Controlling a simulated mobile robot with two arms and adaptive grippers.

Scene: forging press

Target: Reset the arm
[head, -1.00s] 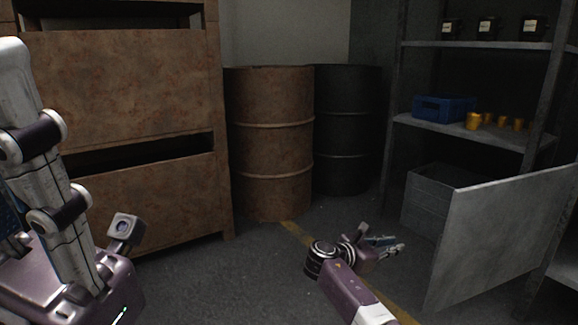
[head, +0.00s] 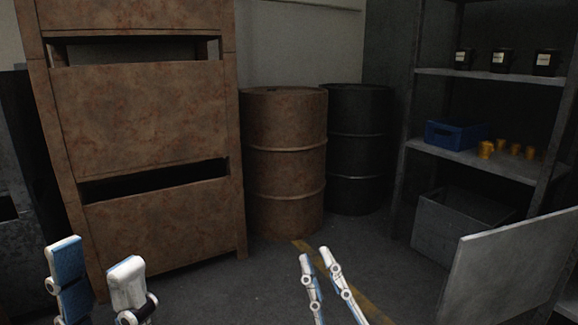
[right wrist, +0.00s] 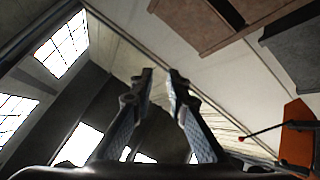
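My left gripper (head: 97,255) is at the lower left of the head view, fingers pointing up and apart, with nothing between them. My right gripper (head: 316,256) is at the lower middle of the head view, also pointing up, over the floor in front of the rusty barrel. In the right wrist view its fingertips (right wrist: 160,78) have a narrow gap between them and hold nothing. That view looks up toward the ceiling and bright windows. Most of both arms is out of the head view.
A rusty cabinet (head: 140,118) stands at the left, with a rusty barrel (head: 284,165) and a black barrel (head: 358,140) beside it. A metal shelf (head: 480,163) at right holds a blue crate (head: 455,135) and several yellow cups. A grey panel (head: 510,265) juts out at lower right.

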